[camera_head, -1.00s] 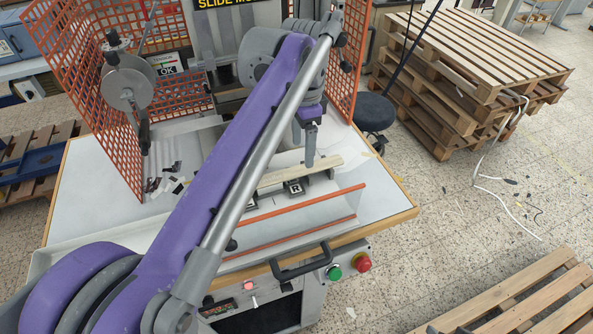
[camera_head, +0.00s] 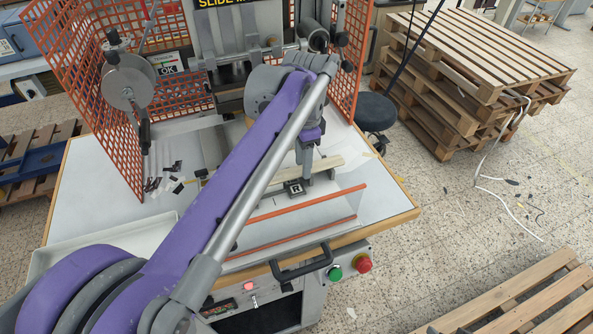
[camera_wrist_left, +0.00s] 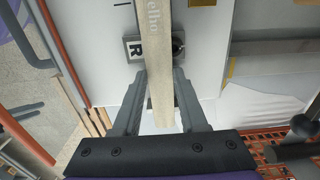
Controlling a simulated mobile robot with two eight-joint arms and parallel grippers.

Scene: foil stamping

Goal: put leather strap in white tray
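The leather strap (camera_head: 325,169) is a long beige strip lying across the work table of the press. Its left part is hidden behind my left arm. In the left wrist view the strap (camera_wrist_left: 160,55) runs between the fingers of my left gripper (camera_wrist_left: 159,82), with printed letters near its upper end. The left gripper (camera_head: 302,173) is open, one finger on each side of the strap, with gaps showing. A small block marked R (camera_head: 296,188) sits beside the strap. The white tray (camera_head: 115,239) is at the table's left front, partly covered by my left arm. My right gripper is not in view.
Orange mesh guards (camera_head: 98,85) stand on both sides of the press. Two orange rails (camera_head: 306,204) and a dark handle (camera_head: 302,265) lie along the front. Dark and white scraps (camera_head: 165,178) are on the table at left. Pallets (camera_head: 470,75) stand at right.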

